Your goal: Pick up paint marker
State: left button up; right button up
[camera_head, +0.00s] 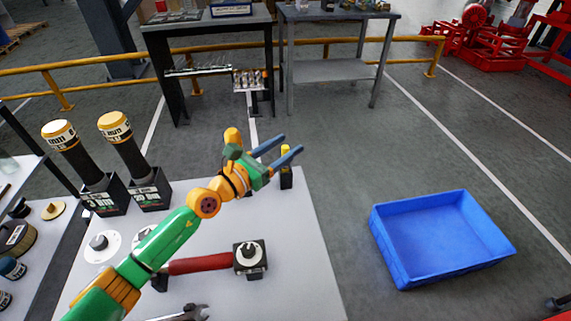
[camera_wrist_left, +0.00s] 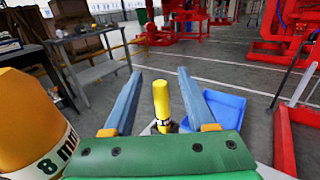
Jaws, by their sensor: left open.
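The paint marker (camera_head: 286,153) has a yellow upper part and stands upright in a small black holder (camera_head: 286,178) near the far right edge of the white table (camera_head: 290,235). In the left wrist view the marker (camera_wrist_left: 161,98) appears between my two blue fingers, with clear space on both sides. My left gripper (camera_head: 292,144) is open and empty, its fingers pointing right. In the head view one fingertip overlaps the marker's top; I cannot tell the exact gap. My right gripper is not in view.
Two black cylinders with yellow caps (camera_head: 70,155) (camera_head: 125,145) stand at the table's left. A red-handled tool (camera_head: 200,264) lies in front. A blue bin (camera_head: 440,240) sits on the floor, right.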

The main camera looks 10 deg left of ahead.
pick_arm(q)
jog(key=shift+w+d+f, duration=0.1)
jog(key=shift+w+d, duration=0.2)
jog(key=shift+w, duration=0.15)
grip_shut()
